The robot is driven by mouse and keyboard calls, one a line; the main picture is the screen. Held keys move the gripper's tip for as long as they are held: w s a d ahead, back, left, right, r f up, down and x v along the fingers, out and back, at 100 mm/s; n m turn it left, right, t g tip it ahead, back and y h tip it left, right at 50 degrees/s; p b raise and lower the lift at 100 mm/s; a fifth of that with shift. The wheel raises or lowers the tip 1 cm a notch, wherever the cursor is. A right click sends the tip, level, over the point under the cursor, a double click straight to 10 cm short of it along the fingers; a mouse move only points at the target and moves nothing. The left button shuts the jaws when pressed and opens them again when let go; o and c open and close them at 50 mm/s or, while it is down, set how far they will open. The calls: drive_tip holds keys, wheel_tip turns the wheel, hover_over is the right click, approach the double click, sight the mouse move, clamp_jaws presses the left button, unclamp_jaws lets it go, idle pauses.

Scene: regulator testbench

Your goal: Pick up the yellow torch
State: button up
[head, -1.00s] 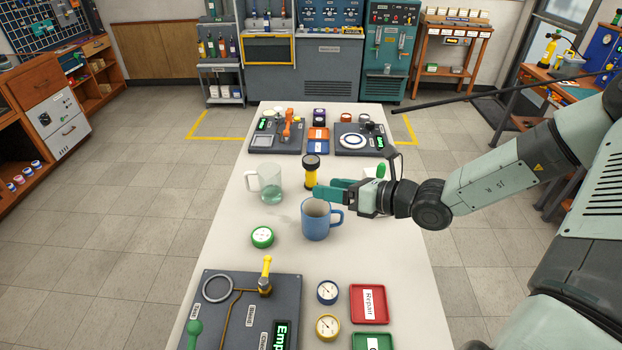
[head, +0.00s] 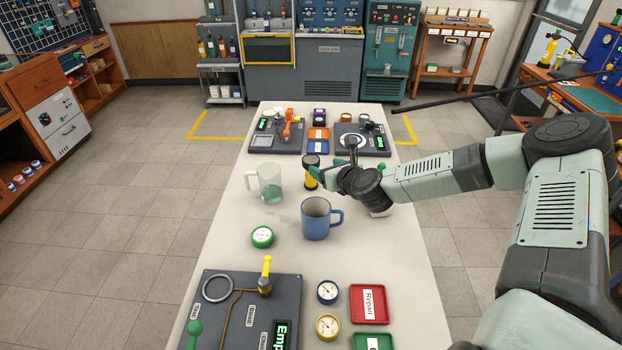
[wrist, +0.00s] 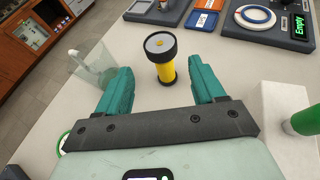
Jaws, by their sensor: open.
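The yellow torch (head: 311,172) stands upright on the white table, with a black head on top. In the wrist view the torch (wrist: 165,72) is ahead of my gripper (wrist: 160,84), between the lines of its two teal fingers, which are apart and empty. It looks a little beyond or level with the fingertips; I cannot tell whether it is between them. In the head view my gripper's wrist is just right of the torch, and the fingers are mostly hidden.
A glass mug (head: 270,184) stands left of the torch and a blue mug (head: 315,222) in front of it. A white block with a green-topped item (wrist: 290,115) is right of the gripper. Dark panels (head: 361,140) lie behind. A green gauge (head: 262,237) lies near the mugs.

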sight(311, 177)
drive_tip(key=w+f, duration=0.1)
drive_tip(key=f, duration=0.1)
drive_tip(key=w+a+f, duration=0.1)
drive_tip(key=f, duration=0.1)
drive_tip(key=w+a+f, duration=0.1)
drive_tip(key=w, duration=0.1)
drive_tip(key=shift+f, duration=0.4)
drive_tip(key=shift+x, duration=2.95)
drive_tip(key=c, duration=1.2)
